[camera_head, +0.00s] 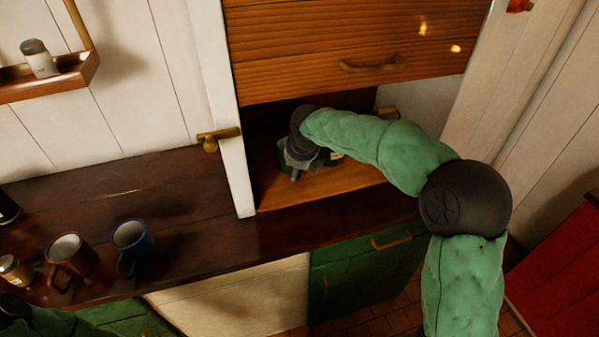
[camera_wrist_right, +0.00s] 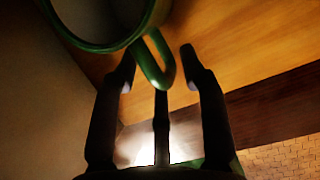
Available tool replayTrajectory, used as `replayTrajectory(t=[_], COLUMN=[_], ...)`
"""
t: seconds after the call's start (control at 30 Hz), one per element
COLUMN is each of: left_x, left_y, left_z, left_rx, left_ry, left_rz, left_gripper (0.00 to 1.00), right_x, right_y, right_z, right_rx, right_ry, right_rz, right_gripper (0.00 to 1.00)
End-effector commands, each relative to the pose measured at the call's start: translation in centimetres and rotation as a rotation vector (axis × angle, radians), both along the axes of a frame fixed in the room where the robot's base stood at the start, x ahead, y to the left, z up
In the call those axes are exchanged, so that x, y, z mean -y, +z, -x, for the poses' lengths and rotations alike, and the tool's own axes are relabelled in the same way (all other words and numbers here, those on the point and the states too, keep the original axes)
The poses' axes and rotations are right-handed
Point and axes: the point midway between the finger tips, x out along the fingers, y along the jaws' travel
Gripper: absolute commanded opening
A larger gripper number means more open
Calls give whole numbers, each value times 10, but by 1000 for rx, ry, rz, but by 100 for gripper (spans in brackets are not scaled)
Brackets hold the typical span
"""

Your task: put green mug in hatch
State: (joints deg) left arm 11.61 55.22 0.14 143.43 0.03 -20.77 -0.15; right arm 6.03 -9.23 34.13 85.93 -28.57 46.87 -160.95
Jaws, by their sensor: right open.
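The green mug (camera_wrist_right: 105,45) stands on the wooden floor of the hatch (camera_head: 340,185), seen partly in the wrist view with its handle toward me. In the head view the mug (camera_head: 283,158) is mostly hidden by my right gripper. My right gripper (camera_wrist_right: 157,64) is open, its fingers on either side of the mug's handle with gaps visible. In the head view the right gripper (camera_head: 296,170) is inside the hatch, below the raised slatted door (camera_head: 345,50). My left gripper is not visible; only part of that arm shows at the lower left.
A blue mug (camera_head: 132,240), a brown mug (camera_head: 73,262) and a small jar (camera_head: 15,270) stand on the dark counter (camera_head: 180,205) at left. A white post (camera_head: 232,150) with a brass latch (camera_head: 215,138) borders the hatch's left side. The counter's middle is clear.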

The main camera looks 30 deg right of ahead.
Motion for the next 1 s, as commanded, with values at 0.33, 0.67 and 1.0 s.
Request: replayTrajectory(t=[0.33,0.67,1.0], left_x=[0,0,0], left_y=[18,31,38], left_z=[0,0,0], left_rx=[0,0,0], left_ry=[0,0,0], left_rz=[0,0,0], left_gripper=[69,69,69], right_x=[-6,-18,-25], right_y=[16,16,14], right_z=[29,87,120], right_rx=[0,2,2], right_ry=[-1,0,1], right_rz=[0,0,1], right_gripper=[43,43,43])
